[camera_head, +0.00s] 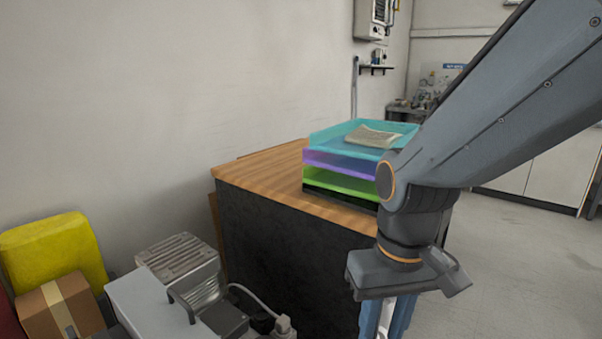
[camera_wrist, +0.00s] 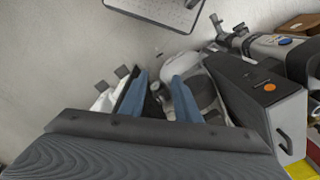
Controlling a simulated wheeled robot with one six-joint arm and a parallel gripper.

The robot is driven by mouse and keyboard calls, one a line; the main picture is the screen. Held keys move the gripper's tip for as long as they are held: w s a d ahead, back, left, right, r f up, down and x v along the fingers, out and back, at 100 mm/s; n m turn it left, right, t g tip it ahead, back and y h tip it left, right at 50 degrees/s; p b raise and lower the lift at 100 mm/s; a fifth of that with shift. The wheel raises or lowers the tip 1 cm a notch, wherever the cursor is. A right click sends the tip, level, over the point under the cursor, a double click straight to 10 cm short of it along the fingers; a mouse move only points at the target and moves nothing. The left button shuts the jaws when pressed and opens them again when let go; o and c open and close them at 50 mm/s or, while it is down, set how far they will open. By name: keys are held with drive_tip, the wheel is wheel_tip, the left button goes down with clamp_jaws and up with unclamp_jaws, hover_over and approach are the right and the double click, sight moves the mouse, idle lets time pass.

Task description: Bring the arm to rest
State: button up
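My gripper (camera_head: 388,318) hangs down in front of the wooden-topped cabinet in the head view, on my arm reaching in from the upper right. Its blue fingers are partly cut off by the bottom edge. In the wrist view my gripper (camera_wrist: 160,95) shows two blue fingers standing apart, with no object clearly held between them. A pale strip shows between the fingers in the head view; I cannot tell what it is.
The cabinet (camera_head: 285,240) carries stacked coloured trays (camera_head: 335,180) with a booklet (camera_head: 372,136) on top, close to my arm. Grey equipment (camera_head: 180,260), a cardboard box (camera_head: 60,308) and a yellow item (camera_head: 52,250) stand at lower left. Open floor (camera_head: 520,270) lies at right.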

drive_tip(key=d+r+m+p, duration=0.2)
drive_tip(key=d+r+p, duration=0.4)
drive_tip(key=p, duration=0.6)
drive_tip(key=shift+s+d+r+h, duration=0.2)
drive_tip(key=shift+d+r+h, duration=0.1)
drive_tip(key=shift+d, duration=0.15)
